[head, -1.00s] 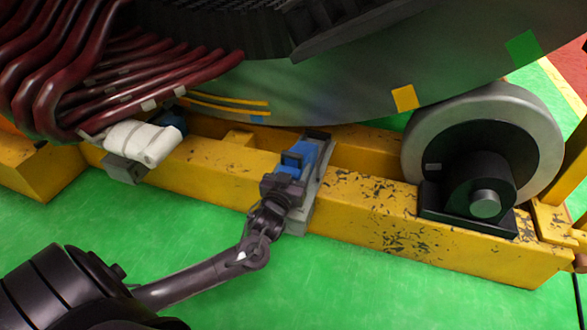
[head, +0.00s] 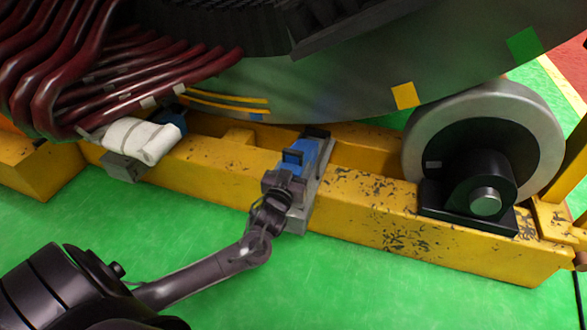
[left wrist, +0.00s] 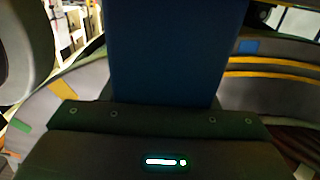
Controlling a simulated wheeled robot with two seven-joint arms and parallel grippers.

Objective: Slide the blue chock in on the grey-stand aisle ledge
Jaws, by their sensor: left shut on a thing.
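The blue chock (head: 313,152) lies on top of the grey stand (head: 322,178), which is mounted across the yellow beam. Its far end is close under the large round stator rim (head: 330,95). My left gripper (head: 286,182) is at the chock's near end, shut on it; the fingertips are hard to make out. In the left wrist view the blue chock (left wrist: 175,50) fills the upper middle, straight ahead of the gripper body. The exact contact between chock and ledge is hidden. My right gripper is not in view.
A second grey stand (head: 124,167) with a white cover (head: 140,140) and a blue piece (head: 174,122) sits on the yellow beam (head: 370,205) at left. A grey roller (head: 425,130) with a black bearing block stands at right. Dark red coils hang upper left. The green floor is clear.

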